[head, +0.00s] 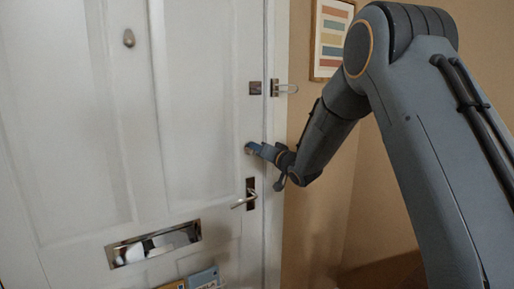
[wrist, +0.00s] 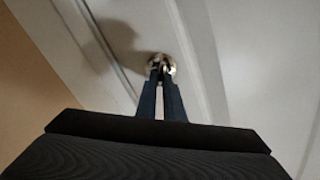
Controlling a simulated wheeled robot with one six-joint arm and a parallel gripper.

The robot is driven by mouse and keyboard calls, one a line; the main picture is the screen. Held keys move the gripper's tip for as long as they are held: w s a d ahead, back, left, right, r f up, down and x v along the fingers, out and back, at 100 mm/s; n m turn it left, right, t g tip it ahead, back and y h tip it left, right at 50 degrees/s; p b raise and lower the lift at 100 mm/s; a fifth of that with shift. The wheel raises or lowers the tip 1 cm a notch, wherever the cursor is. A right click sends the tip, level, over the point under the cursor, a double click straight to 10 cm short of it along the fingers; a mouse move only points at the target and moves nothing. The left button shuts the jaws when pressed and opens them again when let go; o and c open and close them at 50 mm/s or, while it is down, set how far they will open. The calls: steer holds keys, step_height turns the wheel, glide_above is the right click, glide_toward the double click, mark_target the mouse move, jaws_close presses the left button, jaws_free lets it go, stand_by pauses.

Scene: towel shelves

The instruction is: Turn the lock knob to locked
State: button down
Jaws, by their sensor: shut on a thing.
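The lock knob (wrist: 168,62) is a small round metal piece on the white door (head: 75,110). In the wrist view it shows at the tips of my gripper (wrist: 161,75), between and around the fingers. My gripper is shut on the knob. In the head view my gripper (head: 252,148) reaches the door's right side from the right, above the lever handle. There the fingers hide most of the knob, and I cannot tell which way it is turned.
A lever handle (head: 244,199) sits just below my gripper, with a letter slot (head: 153,244) lower left. A metal latch (head: 284,88) is above on the frame. A peephole cover (head: 129,38) is higher on the door. A framed picture (head: 331,38) hangs on the tan wall.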

steer(key=m, duration=0.4)
steer(key=m+p, duration=0.1)
steer(key=m, duration=0.6)
steer(key=shift+w+d+f+m+p, duration=0.2)
steer(key=shift+d+f+m+p, duration=0.1)
steer(key=shift+p, duration=0.1)
steer(key=shift+a, duration=0.1)
steer(key=c, duration=1.9)
jaws_free()
steer(key=shift+o, duration=0.2)
steer(key=shift+f, duration=0.15)
steer(key=shift+w, duration=0.1)
